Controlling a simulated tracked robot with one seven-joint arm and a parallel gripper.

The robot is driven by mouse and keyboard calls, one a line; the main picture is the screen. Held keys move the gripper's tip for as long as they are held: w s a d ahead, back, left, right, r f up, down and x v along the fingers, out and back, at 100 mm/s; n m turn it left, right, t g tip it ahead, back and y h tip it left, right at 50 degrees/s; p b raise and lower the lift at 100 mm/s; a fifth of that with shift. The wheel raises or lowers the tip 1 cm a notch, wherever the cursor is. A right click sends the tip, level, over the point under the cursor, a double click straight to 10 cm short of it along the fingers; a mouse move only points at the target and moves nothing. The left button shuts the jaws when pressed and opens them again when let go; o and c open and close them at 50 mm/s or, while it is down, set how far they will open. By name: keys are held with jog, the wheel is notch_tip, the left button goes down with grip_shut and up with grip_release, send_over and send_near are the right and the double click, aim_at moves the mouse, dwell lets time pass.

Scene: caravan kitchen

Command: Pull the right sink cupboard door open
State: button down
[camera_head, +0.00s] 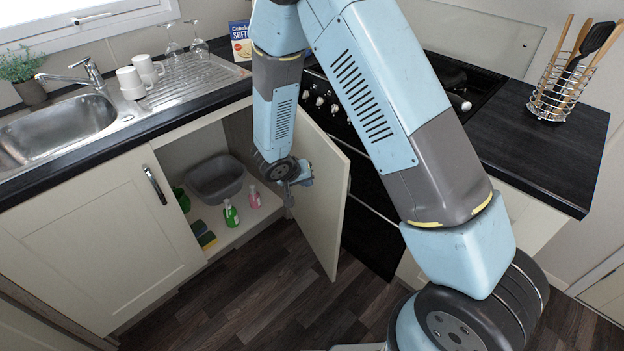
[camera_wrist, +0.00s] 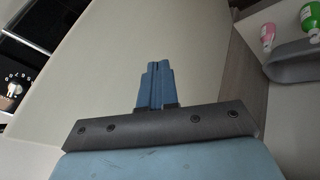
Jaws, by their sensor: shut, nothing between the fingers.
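The right sink cupboard door (camera_head: 322,205) stands wide open, swung out to the right in front of the oven. Its pale inner face (camera_wrist: 110,70) fills much of the wrist view. My gripper (camera_head: 290,194) is at the inner side of the door, in front of the cupboard opening. In the wrist view its blue fingers (camera_wrist: 158,84) are together and hold nothing. Whether they touch the door I cannot tell. The right door's handle is not visible. The left cupboard door (camera_head: 95,235) is shut, with a dark handle (camera_head: 154,185).
Inside the open cupboard are a grey basin (camera_head: 215,179), a green bottle (camera_head: 231,213), a pink bottle (camera_head: 254,197) and sponges (camera_head: 204,235). Mugs and glasses stand on the drainer above. The black oven (camera_head: 370,225) is behind the door. Dark floor (camera_head: 250,290) lies clear in front.

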jog(key=s+v, duration=0.1)
jog(key=v, duration=0.9)
jog(key=shift+s, duration=0.2)
